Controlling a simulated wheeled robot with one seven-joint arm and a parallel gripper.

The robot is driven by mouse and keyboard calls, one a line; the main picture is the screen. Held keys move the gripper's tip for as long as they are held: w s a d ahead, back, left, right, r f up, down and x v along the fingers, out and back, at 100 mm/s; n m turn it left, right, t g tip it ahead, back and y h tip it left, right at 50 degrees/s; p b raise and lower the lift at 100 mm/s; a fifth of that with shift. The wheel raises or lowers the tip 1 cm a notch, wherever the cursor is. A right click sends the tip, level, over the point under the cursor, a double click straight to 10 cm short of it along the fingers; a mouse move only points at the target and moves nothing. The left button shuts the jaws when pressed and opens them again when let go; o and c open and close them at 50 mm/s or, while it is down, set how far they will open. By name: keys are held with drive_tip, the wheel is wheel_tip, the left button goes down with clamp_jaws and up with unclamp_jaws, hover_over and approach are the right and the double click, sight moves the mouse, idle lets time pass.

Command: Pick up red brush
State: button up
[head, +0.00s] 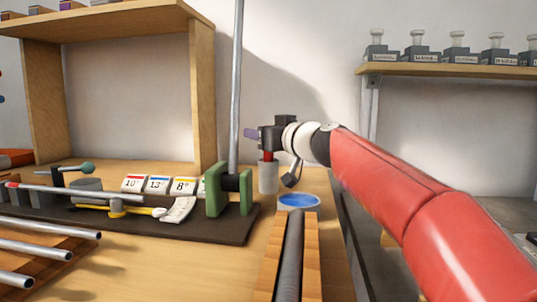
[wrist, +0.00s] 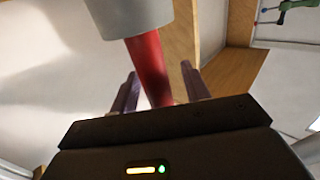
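The red brush shows as a red handle (wrist: 149,62) in the wrist view, and as a short red piece (head: 268,156) just under my gripper in the head view. It meets a grey cylinder (wrist: 125,14), which looks like the grey cup (head: 268,178) on the bench; the brush's other end is hidden. My gripper (head: 250,132) reaches left above the cup. In the wrist view its two purple fingers (wrist: 160,75) stand apart on either side of the red handle. A gap shows on the right side; contact on the left cannot be told.
A blue round dish (head: 298,201) sits right of the cup. A vertical metal rod (head: 237,80) in a green clamp (head: 215,195) stands close left of my gripper. A wooden frame (head: 203,95) stands behind left. A wooden channel (head: 268,270) holding a grey bar lies in front.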

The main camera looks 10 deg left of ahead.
clamp_jaws()
